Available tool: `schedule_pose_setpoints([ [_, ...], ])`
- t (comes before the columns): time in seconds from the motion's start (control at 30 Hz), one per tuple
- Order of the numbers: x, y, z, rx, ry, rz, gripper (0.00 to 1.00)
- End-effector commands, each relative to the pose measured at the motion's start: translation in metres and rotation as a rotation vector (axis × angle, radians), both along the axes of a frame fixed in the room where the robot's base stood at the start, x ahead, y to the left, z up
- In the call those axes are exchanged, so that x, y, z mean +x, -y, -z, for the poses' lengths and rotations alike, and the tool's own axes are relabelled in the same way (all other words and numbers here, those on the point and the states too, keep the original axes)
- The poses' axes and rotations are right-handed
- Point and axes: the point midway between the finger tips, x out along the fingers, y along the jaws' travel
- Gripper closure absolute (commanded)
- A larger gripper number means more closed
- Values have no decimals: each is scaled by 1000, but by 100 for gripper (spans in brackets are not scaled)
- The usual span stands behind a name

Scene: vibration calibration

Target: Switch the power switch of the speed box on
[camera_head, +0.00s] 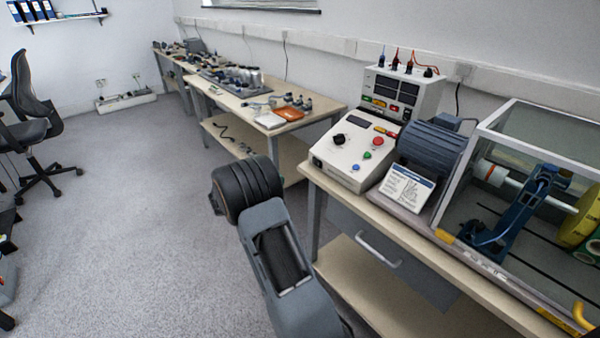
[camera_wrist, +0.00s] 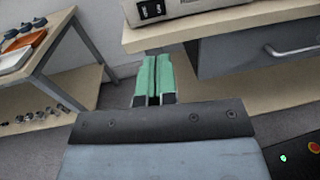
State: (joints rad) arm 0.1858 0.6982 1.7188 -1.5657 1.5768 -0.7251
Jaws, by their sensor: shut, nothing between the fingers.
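The speed box (camera_head: 350,152) is a light sloped console on the workbench, with a black knob (camera_head: 339,140), a red button, a green button and a blue button on its face. Its black power switch (camera_head: 317,162) sits low on the left end of its front. In the wrist view the switch (camera_wrist: 152,9) shows at the top edge with white marks; I cannot tell its position. My gripper (camera_wrist: 153,62) has green fingertips close together, shut and empty, below the switch and apart from it, in front of the bench edge. My gripper does not show in the head view.
The bench (camera_head: 430,245) has a drawer handle (camera_head: 378,250) below its top. A blue motor (camera_head: 433,146), a label card (camera_head: 407,188) and a clear-walled rig (camera_head: 520,180) stand right of the box. A second bench (camera_head: 240,97) stands further back.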

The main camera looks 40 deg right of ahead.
Motion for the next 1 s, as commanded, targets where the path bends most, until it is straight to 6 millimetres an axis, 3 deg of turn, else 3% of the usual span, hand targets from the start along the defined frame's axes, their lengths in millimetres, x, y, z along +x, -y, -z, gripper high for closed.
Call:
schedule_pose_setpoints([
  [0.6, -21, 101, 1, 1, 2, 3, 100],
  [0.8, -25, 123, 1, 2, 0, 2, 100],
  [1.0, -26, 132, 0, 1, 0, 0, 100],
])
